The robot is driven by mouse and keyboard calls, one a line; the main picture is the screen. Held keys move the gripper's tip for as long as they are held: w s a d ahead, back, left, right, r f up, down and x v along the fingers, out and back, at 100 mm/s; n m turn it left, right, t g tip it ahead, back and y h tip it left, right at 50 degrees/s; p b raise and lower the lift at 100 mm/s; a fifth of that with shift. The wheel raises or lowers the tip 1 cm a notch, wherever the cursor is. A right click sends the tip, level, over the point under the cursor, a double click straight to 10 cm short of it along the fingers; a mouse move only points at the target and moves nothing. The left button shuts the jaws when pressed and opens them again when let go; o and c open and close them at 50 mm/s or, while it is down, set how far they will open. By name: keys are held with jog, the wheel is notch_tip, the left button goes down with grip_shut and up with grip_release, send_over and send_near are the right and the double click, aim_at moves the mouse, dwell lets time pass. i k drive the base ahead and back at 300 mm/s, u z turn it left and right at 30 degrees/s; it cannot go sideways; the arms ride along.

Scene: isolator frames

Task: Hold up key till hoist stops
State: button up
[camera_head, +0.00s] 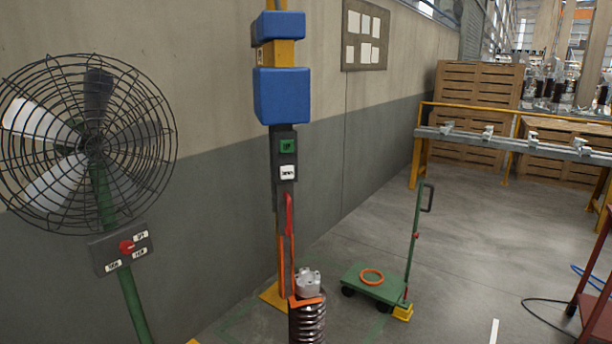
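The hoist stands against the wall in the middle of the view, with blue blocks (282,97) on its upper part. Below them is a dark control box with a green up key (287,146) above a white down key (288,172). Nothing touches either key. A red lever-like part (289,215) and an orange bracket run down below the box. My gripper is not in view.
A caged fan (88,145) with a switch box (121,248) stands at left. A green trolley (376,285) carrying an orange ring (371,277) is on the floor at right. A grey-topped bench (515,142) and a red stand (596,305) are farther right. Open floor lies between them.

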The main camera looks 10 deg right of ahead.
aim_at(286, 147)
jog(key=u, duration=0.15)
jog(key=i, duration=0.9)
jog(key=z, duration=0.05)
